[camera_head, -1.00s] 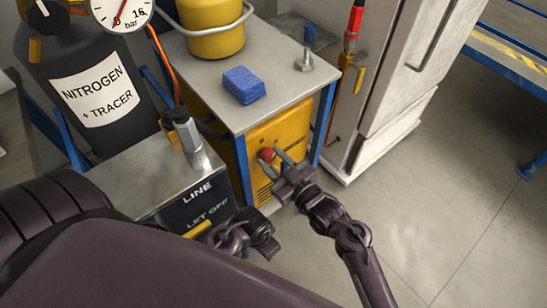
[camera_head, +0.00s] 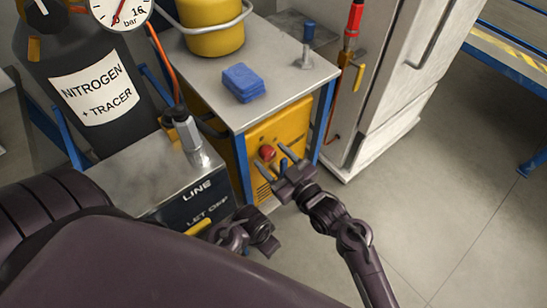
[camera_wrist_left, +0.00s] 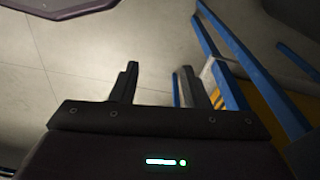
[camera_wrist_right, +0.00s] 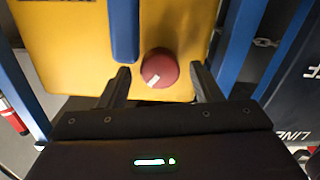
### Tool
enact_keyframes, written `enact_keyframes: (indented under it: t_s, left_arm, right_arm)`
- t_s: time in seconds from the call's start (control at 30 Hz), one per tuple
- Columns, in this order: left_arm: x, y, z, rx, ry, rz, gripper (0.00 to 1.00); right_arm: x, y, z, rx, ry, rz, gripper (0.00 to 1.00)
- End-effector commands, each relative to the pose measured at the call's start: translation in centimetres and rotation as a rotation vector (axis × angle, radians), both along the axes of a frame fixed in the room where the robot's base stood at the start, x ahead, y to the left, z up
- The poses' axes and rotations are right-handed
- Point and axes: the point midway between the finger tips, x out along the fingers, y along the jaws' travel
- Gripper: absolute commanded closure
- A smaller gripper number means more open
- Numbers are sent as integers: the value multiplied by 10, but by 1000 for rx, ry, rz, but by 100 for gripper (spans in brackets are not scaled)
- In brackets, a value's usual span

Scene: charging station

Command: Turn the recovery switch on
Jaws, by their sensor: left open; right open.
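The recovery switch appears to be the round red knob (camera_head: 267,152) on the front of the yellow unit (camera_head: 281,132) under the grey table. In the right wrist view the red knob (camera_wrist_right: 160,68) has a pale mark at its lower left. My right gripper (camera_head: 288,161) is open in front of the yellow unit. In the right wrist view its fingers (camera_wrist_right: 161,80) stand on either side of the knob, with gaps and no visible contact. My left gripper (camera_wrist_left: 160,84) is open and empty, low near the blue table legs; the head view shows it partly, beside the dark box.
A blue sponge (camera_head: 243,83) and a yellow container (camera_head: 212,28) are on the table (camera_head: 290,78). A nitrogen cylinder (camera_head: 75,70) and a LINE box (camera_head: 150,172) are at left. Floor at right is clear.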

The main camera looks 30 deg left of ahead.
Motion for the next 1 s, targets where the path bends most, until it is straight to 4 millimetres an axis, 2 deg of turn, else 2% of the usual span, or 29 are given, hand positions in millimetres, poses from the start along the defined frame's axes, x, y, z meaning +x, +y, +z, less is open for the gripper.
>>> enact_keyframes:
  t_s: [0.07,0.2,0.4,0.57,0.87,1.0]
  left_arm:
    - [1,0,1,-2,-8,1,58]
    - [-1,2,-18,1,-1,6,58]
    - [-1,4,-29,1,-7,11,58]
    - [-1,4,-33,1,-8,14,58]
    - [-1,4,-33,1,-8,14,58]
    - [-1,5,-33,1,-9,14,58]
  right_arm:
    - [-4,-10,-1,-2,2,0,41]
    - [-14,-32,-1,-3,2,-1,41]
    - [-25,-60,-1,-3,1,-2,41]
    - [-29,-69,-1,-1,2,0,41]
    - [-29,-69,-1,-2,3,-1,41]
    - [-25,-75,-9,-31,28,-33,41]
